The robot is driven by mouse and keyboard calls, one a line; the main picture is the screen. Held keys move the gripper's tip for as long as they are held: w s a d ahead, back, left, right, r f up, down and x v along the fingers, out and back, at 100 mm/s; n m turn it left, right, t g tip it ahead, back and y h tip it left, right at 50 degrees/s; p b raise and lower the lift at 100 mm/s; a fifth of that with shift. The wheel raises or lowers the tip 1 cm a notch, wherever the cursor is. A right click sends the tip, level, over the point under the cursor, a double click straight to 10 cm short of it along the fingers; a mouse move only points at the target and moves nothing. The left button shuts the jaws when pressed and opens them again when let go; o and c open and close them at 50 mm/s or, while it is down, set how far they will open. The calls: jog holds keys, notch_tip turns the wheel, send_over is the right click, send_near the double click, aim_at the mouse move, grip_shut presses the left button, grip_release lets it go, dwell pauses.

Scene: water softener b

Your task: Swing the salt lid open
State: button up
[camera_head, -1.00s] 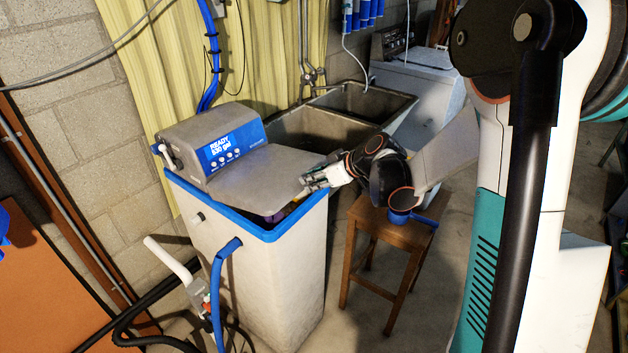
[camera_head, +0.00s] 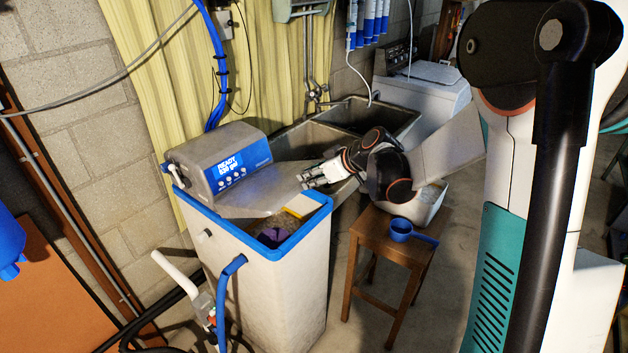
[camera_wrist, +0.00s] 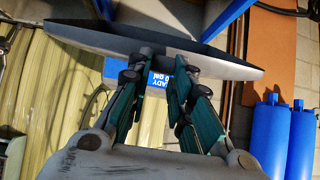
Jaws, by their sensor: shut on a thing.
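The water softener is a pale tank (camera_head: 265,275) with a blue rim and a grey control head with a "READY" screen (camera_head: 222,170). The grey salt lid (camera_head: 265,188) is tilted up at its front edge, with the tank mouth partly uncovered. Inside are a purple thing (camera_head: 270,236) and a yellow-and-white thing (camera_head: 301,206). My gripper (camera_head: 306,181) is at the lid's right edge, shut on it. In the wrist view the lid (camera_wrist: 180,60) spans the top, at the fingertips of my gripper (camera_wrist: 160,62).
A wooden stool (camera_head: 385,232) with a blue scoop (camera_head: 402,230) and a white container (camera_head: 420,205) stands to the right. A double sink (camera_head: 325,135) is behind.

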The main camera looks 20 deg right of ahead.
jog(key=shift+w+r, duration=0.1)
jog(key=shift+r, duration=0.25)
jog(key=shift+w+a+r+p, duration=0.25)
jog(key=shift+r+p, duration=0.15)
jog(key=shift+r, duration=0.2)
jog(key=shift+w+a+r+p, duration=0.15)
jog(key=shift+w+r+p, duration=0.15)
jog(key=shift+r, duration=0.25)
jog(key=shift+w+a+r+p, duration=0.2)
jog(key=shift+r+p, duration=0.25)
jog(key=shift+r, duration=0.15)
jog(key=shift+w+a+r+p, duration=0.25)
jog(key=shift+w+r+p, duration=0.15)
jog(key=shift+r, duration=0.25)
jog(key=shift+w+a+r+p, duration=0.3)
jog(key=shift+w+r+p, duration=0.05)
jog(key=shift+r, duration=0.25)
jog(key=shift+w+a+r+p, duration=0.25)
jog(key=shift+w+r+p, duration=0.15)
jog(key=shift+r, duration=0.25)
jog(key=w+a+r+p, duration=0.3)
jog(key=w+r, duration=0.2)
jog(key=shift+a+r, duration=0.4)
jog(key=shift+w, duration=0.1)
